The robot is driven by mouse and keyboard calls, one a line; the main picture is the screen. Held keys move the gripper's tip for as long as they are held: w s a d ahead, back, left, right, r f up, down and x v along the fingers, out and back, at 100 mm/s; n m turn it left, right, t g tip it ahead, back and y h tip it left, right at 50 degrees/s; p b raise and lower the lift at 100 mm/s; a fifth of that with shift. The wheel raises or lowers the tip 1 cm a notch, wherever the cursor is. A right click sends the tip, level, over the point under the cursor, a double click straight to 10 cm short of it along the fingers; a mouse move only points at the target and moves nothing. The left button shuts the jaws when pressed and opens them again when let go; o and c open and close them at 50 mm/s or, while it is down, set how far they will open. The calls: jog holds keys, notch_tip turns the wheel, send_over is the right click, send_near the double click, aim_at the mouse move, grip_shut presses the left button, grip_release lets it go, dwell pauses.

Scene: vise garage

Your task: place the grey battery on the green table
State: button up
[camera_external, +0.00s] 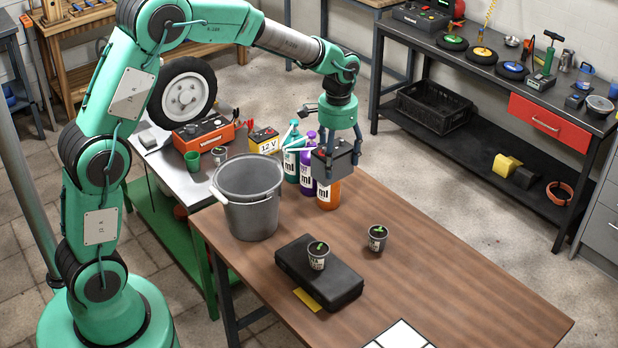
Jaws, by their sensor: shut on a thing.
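My gripper (340,140) is shut on the grey battery (337,163), a dark grey box. It holds the battery at the far side of the brown wooden table, in front of or above several bottles; the exact gap to them cannot be told. The green table (172,168) stands to the left, behind my arm. It has a light metal top and a green frame with a lower shelf. A wheel (184,95), a red charger (203,132), a yellow 12 V battery (263,139) and small cups stand on it.
A grey bucket (250,213) stands on the wooden table (440,270) between the grey battery and the green table. Bottles, including an orange one (328,195), stand close below my gripper. A black case (320,280) with a cup on it lies nearer. The wooden table's right part is clear.

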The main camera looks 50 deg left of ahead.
notch_tip(320, 180, up, 2)
jog(key=shift+r, duration=0.1)
jog(key=s+a+n+b, duration=0.1)
jog(key=s+a+n, duration=0.2)
jog(key=a+n, duration=0.9)
jog(key=s+a+n+b, duration=0.1)
jog(key=s+a+n, duration=0.4)
jog(key=a, duration=1.3)
jog(key=s+a+n+b, duration=0.1)
jog(key=s+a+n, duration=0.7)
jog(key=a+n, duration=0.25)
jog(key=s+a+n+b, duration=0.1)
jog(key=s+a+n, duration=0.75)
jog(key=a, duration=0.35)
notch_tip(320, 180, down, 32)
jog(key=shift+d+r, duration=0.15)
jog(key=shift+w, duration=0.1)
jog(key=w+a+f+b, duration=0.1)
jog(key=w+a+b, duration=0.2)
jog(key=w+a, duration=0.7)
jog(key=shift+w+a+f, duration=0.15)
jog(key=shift+a+f, duration=0.05)
jog(key=shift+a, duration=0.35)
